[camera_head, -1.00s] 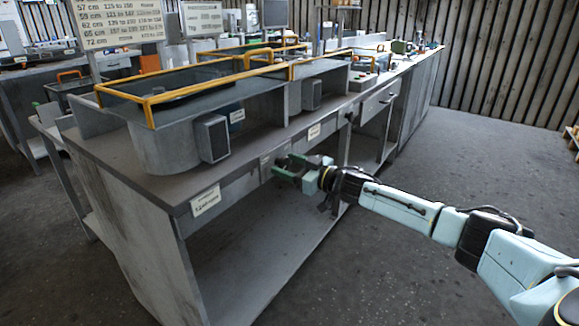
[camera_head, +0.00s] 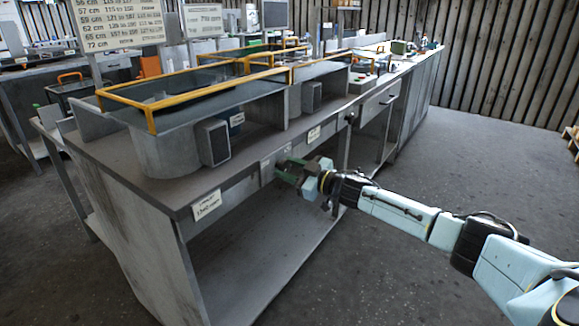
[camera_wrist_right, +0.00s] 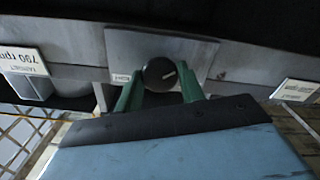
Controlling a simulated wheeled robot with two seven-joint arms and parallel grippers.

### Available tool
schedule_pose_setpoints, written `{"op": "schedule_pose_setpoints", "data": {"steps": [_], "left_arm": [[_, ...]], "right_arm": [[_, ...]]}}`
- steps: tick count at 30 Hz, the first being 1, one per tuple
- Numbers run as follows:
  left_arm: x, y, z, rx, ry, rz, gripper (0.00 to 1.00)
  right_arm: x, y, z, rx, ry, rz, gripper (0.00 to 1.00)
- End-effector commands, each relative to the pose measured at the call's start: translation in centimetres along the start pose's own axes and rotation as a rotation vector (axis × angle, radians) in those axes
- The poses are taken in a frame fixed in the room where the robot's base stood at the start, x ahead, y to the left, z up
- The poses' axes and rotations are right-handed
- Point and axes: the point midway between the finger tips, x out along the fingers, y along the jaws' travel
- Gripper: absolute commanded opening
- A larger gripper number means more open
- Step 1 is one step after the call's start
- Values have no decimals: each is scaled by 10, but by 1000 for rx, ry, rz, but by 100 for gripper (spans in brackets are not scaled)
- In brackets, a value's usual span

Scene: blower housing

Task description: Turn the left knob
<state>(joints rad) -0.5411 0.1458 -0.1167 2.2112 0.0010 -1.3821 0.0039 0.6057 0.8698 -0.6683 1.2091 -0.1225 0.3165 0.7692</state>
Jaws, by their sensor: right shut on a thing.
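The left knob (camera_wrist_right: 160,74) is a dark round knob with a pale pointer line, on a grey plate (camera_wrist_right: 195,50) in the right wrist view. My right gripper (camera_wrist_right: 161,88) has its two green fingers on either side of the knob, shut on it. In the head view the right gripper (camera_head: 286,170) reaches the front edge of the bench, over a grey plate (camera_head: 268,168); the knob itself is hidden there by the fingers. My left gripper is not in view.
The grey bench (camera_head: 140,178) carries blower housings with yellow rims (camera_head: 150,112) and a dark box (camera_head: 213,142). White labels sit along the front edge, one at the left (camera_head: 206,205) and one further right (camera_head: 314,134).

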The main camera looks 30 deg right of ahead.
Motion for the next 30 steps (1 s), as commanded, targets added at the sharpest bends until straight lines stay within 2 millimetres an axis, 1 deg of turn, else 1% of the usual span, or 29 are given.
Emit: {"op": "schedule_pose_setpoints", "data": {"steps": [7,15,22,30], "left_arm": [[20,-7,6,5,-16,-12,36],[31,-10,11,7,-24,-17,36],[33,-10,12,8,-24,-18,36],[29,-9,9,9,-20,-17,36]], "right_arm": [[0,0,0,-232,-1,-1,16],[0,0,0,-489,0,-1,16],[0,-1,1,-707,0,-1,16],[0,-1,1,-965,1,0,16]]}}
